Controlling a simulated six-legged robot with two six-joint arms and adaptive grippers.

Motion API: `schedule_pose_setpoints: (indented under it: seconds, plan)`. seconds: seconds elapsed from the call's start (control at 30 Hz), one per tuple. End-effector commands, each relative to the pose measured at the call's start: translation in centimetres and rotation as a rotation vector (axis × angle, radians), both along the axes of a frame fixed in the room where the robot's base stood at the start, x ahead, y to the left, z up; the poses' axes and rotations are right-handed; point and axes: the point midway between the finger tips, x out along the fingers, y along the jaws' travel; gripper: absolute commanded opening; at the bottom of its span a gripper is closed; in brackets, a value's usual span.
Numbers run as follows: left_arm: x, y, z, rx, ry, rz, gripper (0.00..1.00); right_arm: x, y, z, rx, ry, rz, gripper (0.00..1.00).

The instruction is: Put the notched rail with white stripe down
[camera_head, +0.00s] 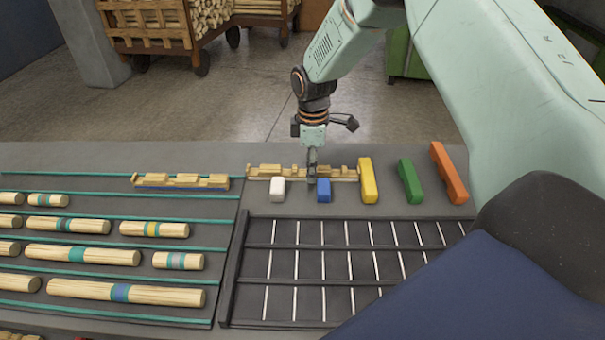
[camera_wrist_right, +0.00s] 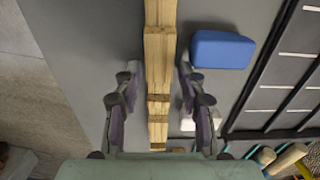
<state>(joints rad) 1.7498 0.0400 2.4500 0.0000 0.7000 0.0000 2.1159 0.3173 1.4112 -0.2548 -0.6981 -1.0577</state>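A notched wooden rail (camera_head: 262,170) lies along the back of the grey bench, behind the coloured blocks. My right gripper (camera_head: 312,172) is at the rail's middle, pointing down. In the right wrist view, the rail (camera_wrist_right: 160,45) runs between the spread fingers of the right gripper (camera_wrist_right: 158,82), with gaps on both sides. The gripper is open and around the rail, not clamped on it. A second notched rail (camera_head: 180,181), with a blue stripe, lies to the left. My left gripper is not in view.
White (camera_head: 277,189), blue (camera_head: 323,190), yellow (camera_head: 368,181), green (camera_head: 410,181) and orange (camera_head: 448,172) blocks stand close in front and to the right. A black-framed grid (camera_head: 233,265) is nearer. Striped dowels (camera_head: 82,254) lie in rows at left.

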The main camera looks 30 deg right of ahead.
Motion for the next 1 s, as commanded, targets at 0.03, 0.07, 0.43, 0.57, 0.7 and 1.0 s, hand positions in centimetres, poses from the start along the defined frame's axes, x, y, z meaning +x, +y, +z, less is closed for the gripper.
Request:
schedule_pose_setpoints:
  seconds: [0.03, 0.07, 0.43, 0.57, 0.7, 1.0]
  plan:
    - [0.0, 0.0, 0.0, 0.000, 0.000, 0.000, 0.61, 0.0, 0.0, 0.0, 0.000, 0.000, 0.000, 0.33]
    - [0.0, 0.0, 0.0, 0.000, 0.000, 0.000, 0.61, 0.0, 0.0, 0.0, 0.000, 0.000, 0.000, 0.31]
    - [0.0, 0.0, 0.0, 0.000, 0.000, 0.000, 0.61, 0.0, 0.0, 0.0, 0.000, 0.000, 0.000, 0.00]
    - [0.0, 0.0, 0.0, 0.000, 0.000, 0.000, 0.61, 0.0, 0.0, 0.0, 0.000, 0.000, 0.000, 0.00]
    - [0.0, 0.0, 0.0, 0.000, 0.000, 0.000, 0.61, 0.0, 0.0, 0.0, 0.000, 0.000, 0.000, 0.00]
    - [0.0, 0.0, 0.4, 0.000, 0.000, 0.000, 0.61, 0.1, 0.0, 3.5, 0.001, -0.006, 0.000, 0.00]
